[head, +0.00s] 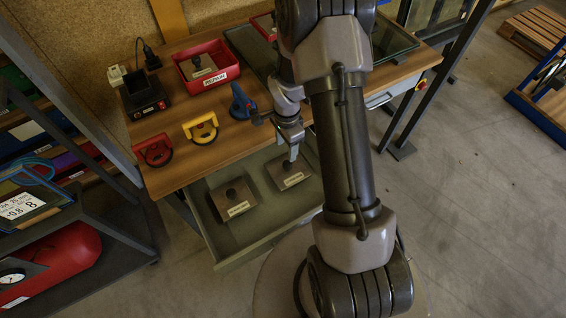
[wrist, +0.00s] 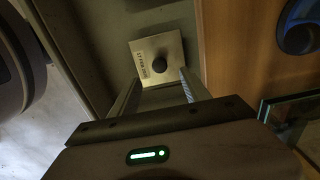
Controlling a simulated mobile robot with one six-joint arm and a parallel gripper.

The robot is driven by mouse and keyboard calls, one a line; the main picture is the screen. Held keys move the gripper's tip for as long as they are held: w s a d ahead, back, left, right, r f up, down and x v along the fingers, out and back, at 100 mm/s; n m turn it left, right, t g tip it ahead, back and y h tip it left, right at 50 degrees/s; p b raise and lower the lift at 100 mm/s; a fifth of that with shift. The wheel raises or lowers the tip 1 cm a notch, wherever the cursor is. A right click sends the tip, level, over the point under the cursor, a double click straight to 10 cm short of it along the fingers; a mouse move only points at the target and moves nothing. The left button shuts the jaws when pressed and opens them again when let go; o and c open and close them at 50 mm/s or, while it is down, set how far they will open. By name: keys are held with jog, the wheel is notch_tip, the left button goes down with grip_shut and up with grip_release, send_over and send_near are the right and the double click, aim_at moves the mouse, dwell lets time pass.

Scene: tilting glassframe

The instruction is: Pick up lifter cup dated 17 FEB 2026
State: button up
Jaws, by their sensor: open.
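Two lifter cups, each a square plate with a dark round knob and a pale label, lie in the open drawer (head: 232,238): a left cup (head: 223,199) and a right cup (head: 280,181). Their dates are too small to read surely in the head view. My gripper (head: 291,153) is open and empty, above the right cup. Another plate with a knob (head: 198,71) sits in the red labelled bin (head: 219,83).
The wooden bench (head: 170,180) borders the drawer. On it stand red (head: 154,150), yellow (head: 201,128) and blue (head: 241,103) handled lifters and a black charger (head: 144,98). Glass (head: 392,40) lies at the back right. A dark shelf (head: 100,215) stands left.

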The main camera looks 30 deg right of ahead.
aim_at(288, 163)
notch_tip(288, 163, down, 6)
jog(key=shift+r+b, duration=0.2)
jog(key=shift+b, duration=0.55)
jog(key=f+b, duration=0.2)
jog(key=f, duration=0.3)
jog(key=shift+d+f+b, duration=0.25)
jog(key=shift+b, duration=0.15)
jog(key=shift+s+r, duration=0.1)
jog(key=shift+r, duration=0.05)
jog(key=shift+c, duration=0.6)
grip_shut()
